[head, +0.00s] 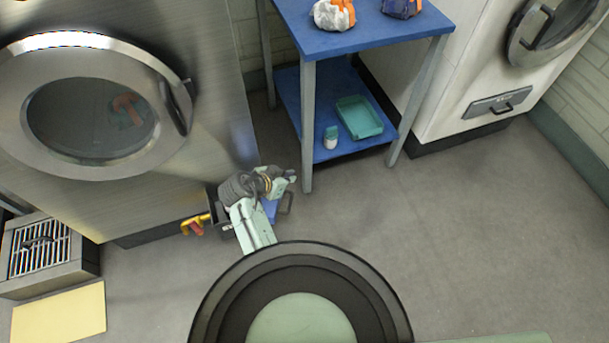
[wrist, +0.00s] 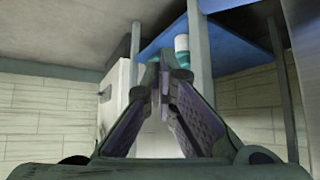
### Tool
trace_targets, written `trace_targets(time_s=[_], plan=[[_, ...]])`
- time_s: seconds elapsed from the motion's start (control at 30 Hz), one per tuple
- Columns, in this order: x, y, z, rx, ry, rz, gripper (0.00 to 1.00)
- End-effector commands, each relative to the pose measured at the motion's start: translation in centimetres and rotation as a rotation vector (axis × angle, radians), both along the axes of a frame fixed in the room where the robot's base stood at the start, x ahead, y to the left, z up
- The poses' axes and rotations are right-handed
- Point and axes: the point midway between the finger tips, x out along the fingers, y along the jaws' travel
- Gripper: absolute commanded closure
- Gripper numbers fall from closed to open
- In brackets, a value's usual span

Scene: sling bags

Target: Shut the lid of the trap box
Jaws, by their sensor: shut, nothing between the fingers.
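A grey and blue piece with a brown handle (head: 286,204) shows low in front of the left steel machine, mostly behind my arm. It may be the open lid of the trap box, but its hinge and angle are hidden. A dark box edge (head: 213,203) shows just left of my arm, beside a yellow and red valve (head: 194,226). My gripper (head: 290,177) is just above the handle in the head view, apart from it as far as I can tell. In the wrist view my gripper (wrist: 160,72) is shut and empty. No lid shows there.
A blue table (head: 345,42) with a lower shelf stands close right of my gripper; a leg (head: 307,130) is nearest. A bottle (head: 331,138) and teal tray (head: 360,117) sit on the shelf. A grated box (head: 40,262) stands at left. Floor at right is clear.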

Motion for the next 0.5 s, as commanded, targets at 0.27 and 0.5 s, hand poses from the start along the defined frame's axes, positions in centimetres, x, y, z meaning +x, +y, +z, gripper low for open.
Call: trace_targets(time_s=[0.27,0.5], plan=[[1.3,-1.6,-2.2,-0.004,0.004,-0.013,1.0],[4.1,-4.0,-5.9,-0.004,0.004,-0.011,1.0]])
